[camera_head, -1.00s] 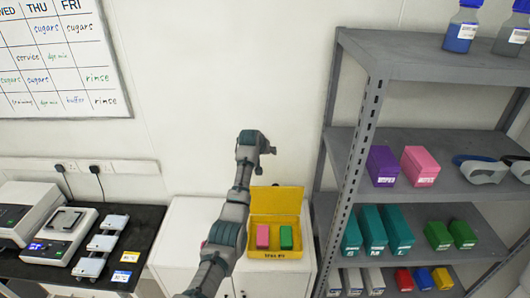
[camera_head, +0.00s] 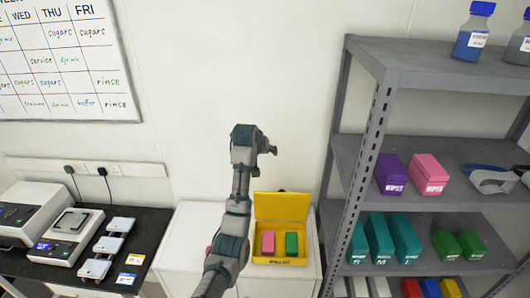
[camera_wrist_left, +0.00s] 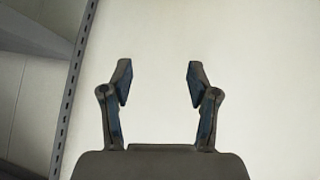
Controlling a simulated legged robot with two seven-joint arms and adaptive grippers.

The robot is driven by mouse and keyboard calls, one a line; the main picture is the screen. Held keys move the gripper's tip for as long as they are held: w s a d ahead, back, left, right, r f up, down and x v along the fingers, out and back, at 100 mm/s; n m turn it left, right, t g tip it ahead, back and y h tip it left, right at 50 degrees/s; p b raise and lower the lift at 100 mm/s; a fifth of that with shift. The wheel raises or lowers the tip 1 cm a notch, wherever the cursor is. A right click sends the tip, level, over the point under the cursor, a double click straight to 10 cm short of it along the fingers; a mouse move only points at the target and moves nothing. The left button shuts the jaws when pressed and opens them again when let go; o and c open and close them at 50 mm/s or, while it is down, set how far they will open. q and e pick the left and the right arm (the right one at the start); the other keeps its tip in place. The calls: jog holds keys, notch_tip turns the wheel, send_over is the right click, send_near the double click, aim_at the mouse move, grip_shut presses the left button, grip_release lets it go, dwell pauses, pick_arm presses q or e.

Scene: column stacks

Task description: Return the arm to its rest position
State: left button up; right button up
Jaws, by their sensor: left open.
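My left arm rises from the bottom of the head view, and its gripper (camera_head: 271,150) is up in front of the bare wall, above and apart from the yellow box. In the left wrist view the two fingers of the gripper (camera_wrist_left: 160,85) stand wide apart with nothing between them. My right gripper is not in view.
An open yellow box (camera_head: 281,207) with a pink block (camera_head: 268,242) and a green block (camera_head: 291,244) stands on a white cabinet (camera_head: 182,240). A grey shelf rack (camera_head: 440,75) with boxes and bottles is at the right. A black bench (camera_head: 150,225) with scales is at the left.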

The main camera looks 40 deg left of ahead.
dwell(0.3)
pick_arm(q)
jog(key=s+d+f+m+g, duration=0.1)
jog(key=s+d+f, duration=0.35)
jog(key=f, duration=0.55)
jog(key=s+d+f+m+g, duration=0.15)
jog(key=s+d+f, duration=0.3)
jog(key=f, duration=0.55)
jog(key=s+d+f+m, duration=0.2)
jog(key=s+d+f, duration=0.25)
jog(key=f, duration=0.65)
jog(key=s+d+f+m+g+h, duration=0.1)
jog(key=s+d+f, duration=0.25)
jog(key=s, duration=0.65)
jog(key=s+d+f+m+g, duration=0.1)
jog(key=s+d+f, duration=0.3)
jog(key=s, duration=0.6)
jog(key=s+d+f+m+g+h, duration=0.15)
jog(key=s+d, duration=0.35)
jog(key=s, duration=0.5)
notch_tip(320, 180, down, 31)
jog(key=s+b, duration=0.2)
jog(key=b, duration=0.3)
jog(key=s+a+f+g+b, duration=0.1)
jog(key=s+f+b, duration=0.3)
jog(key=s+f, duration=1.4)
notch_tip(320, 180, down, 3)
jog(key=shift+a+g, duration=0.4)
jog(key=shift+a, duration=0.45)
